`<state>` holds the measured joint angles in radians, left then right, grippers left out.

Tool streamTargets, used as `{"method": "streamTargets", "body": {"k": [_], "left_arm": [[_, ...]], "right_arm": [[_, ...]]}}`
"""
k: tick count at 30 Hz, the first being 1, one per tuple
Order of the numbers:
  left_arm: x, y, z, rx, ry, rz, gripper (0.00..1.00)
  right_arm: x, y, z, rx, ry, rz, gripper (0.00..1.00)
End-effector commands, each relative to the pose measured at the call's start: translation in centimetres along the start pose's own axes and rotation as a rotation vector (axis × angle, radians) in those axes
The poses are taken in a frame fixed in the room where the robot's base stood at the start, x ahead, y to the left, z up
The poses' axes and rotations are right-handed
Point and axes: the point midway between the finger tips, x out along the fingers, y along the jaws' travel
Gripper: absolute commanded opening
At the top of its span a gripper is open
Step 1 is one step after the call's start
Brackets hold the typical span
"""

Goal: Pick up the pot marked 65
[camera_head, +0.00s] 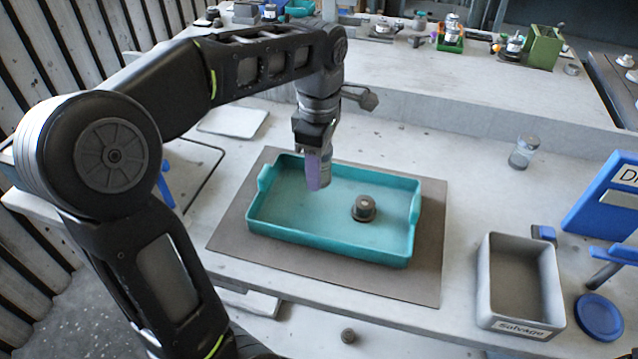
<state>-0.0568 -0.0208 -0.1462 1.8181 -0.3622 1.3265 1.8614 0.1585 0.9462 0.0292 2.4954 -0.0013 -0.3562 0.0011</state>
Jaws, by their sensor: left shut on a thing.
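My left gripper (319,172) reaches down over the back of a teal tray (330,247). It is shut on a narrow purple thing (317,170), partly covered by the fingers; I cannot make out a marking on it. A small dark, round pot-like part (364,207) stands in the tray, to the right of and nearer than the gripper, apart from it. I cannot read 65 on anything in view. My right gripper is not in view.
The tray stands on a brown mat (420,282). A grey Salvage bin (559,290), a blue disc (599,316) and a clear jar (523,152) are at right. A small dark part (348,336) lies near the front edge. Labelled jars stand on the back bench.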

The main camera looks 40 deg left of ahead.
Motion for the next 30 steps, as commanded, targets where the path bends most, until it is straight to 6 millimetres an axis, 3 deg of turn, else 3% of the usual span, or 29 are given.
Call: {"method": "streamTargets", "body": {"k": [6, 30], "left_arm": [[-2.2, 0.0, 0.1, 0.001, 0.000, 0.001, 0.00], [-2.3, 0.0, 0.0, 0.001, 0.001, 0.000, 0.00]], "right_arm": [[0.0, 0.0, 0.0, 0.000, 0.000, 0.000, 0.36], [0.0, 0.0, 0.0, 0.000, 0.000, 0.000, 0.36]]}}
